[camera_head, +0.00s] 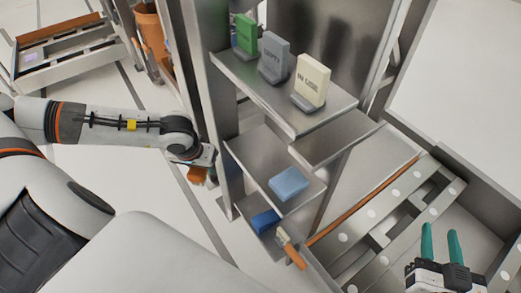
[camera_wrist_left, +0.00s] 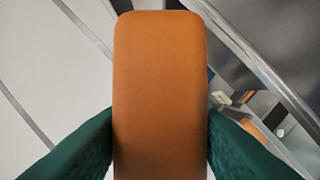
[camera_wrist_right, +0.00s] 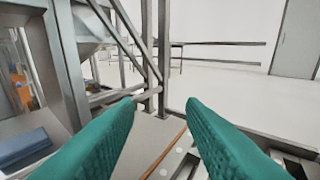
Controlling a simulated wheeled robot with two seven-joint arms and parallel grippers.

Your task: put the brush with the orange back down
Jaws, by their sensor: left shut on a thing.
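The brush with the orange back (camera_wrist_left: 160,90) fills the middle of the left wrist view, its broad orange face toward the camera; bristles are hidden. The green fingers of my left gripper (camera_wrist_left: 160,145) press on both its sides. In the head view a small orange part of it (camera_head: 197,175) shows below my left wrist, left of the metal shelf unit and apart from it; the fingers are hidden there. My right gripper (camera_head: 441,243) is open and empty at the lower right, and its green fingers stand apart in the right wrist view (camera_wrist_right: 165,120).
The shelf unit holds green, grey and cream "IN USE" signs (camera_head: 312,80) on top. A light blue block (camera_head: 289,184) lies on the middle shelf. A dark blue block (camera_head: 264,221) and another brush with an orange handle (camera_head: 293,252) are below.

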